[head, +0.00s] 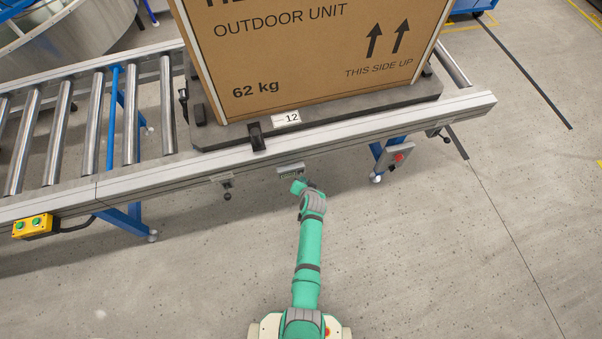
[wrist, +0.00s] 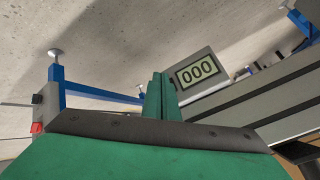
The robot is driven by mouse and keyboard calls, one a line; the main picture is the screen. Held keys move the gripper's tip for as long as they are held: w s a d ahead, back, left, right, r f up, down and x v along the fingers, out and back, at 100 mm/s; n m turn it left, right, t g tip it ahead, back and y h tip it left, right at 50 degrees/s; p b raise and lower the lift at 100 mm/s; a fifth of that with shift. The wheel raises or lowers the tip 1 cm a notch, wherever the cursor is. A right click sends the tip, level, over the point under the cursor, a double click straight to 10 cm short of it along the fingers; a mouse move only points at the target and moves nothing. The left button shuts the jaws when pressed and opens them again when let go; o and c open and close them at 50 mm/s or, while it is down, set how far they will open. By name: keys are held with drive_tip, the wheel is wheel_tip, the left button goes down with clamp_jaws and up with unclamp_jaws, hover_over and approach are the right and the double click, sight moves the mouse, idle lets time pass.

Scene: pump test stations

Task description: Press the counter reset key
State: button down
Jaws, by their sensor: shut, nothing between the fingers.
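The counter (head: 291,170) is a small grey box on the front side of the conveyor rail, below the carton. In the wrist view its display (wrist: 198,70) reads 000. My gripper (head: 298,186) is at the counter's lower edge in the head view. In the wrist view my green fingers (wrist: 160,97) are together and empty, with their tips beside the display and over the edge of the counter's face. I cannot make out the reset key; the fingers may hide it. I cannot tell whether the tips touch the counter.
A large carton (head: 325,50) stands on a dark pallet (head: 413,93) on the roller conveyor (head: 130,120). A yellow button box (head: 33,227) is at the left, and a grey box with a red button (head: 397,156) at the right. The floor in front is clear.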

drive_tip(key=s, duration=0.1)
drive_tip(key=s+d, duration=0.1)
drive_tip(key=s, duration=0.2)
drive_tip(key=shift+s+d, duration=0.25)
drive_tip(key=shift+s, duration=0.05)
drive_tip(key=shift+d, duration=0.15)
idle(0.8)
